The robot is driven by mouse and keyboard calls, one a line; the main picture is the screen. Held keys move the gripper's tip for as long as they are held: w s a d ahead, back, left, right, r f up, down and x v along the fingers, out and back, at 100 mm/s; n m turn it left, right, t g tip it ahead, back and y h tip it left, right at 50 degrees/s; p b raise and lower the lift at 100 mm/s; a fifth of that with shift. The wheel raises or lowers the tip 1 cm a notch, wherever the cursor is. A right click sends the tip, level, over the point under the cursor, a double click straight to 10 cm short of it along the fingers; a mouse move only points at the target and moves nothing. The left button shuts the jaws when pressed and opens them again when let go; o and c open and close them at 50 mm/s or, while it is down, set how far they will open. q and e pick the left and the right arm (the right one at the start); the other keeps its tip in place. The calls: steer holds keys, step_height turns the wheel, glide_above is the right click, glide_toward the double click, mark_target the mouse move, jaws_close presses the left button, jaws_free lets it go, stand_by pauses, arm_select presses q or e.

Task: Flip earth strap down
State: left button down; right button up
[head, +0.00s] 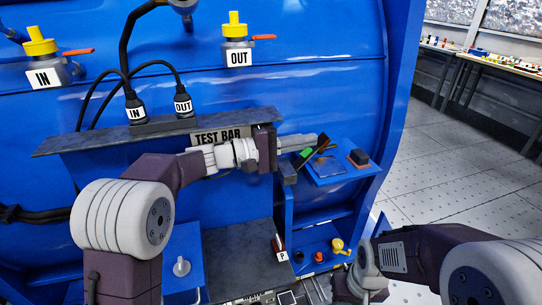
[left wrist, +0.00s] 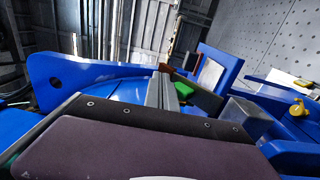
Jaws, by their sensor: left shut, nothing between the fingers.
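My left gripper (head: 312,140) is shut and empty, and it points right past the end of the test bar. A dark strip with a green patch (head: 304,153), which may be the earth strap, is tilted up just beyond and below the fingertips. In the left wrist view, the shut fingers (left wrist: 162,90) stand beside the green patch (left wrist: 183,89) and a brown-ended grey bar (left wrist: 196,93). I cannot tell whether the fingers touch it. My right arm is at the lower right, but its fingertips do not show.
A small blue shelf (head: 335,172) with a dark block (head: 359,158) is right of the strap. The test bar (head: 85,142) carries two black plugs. Yellow-capped valves (head: 236,28) stand above. A lower blue tray (head: 312,262) holds small red and yellow parts. Open floor lies right.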

arm_select(q)
steer(key=v, duration=0.9)
steer(key=shift+b, duration=0.4)
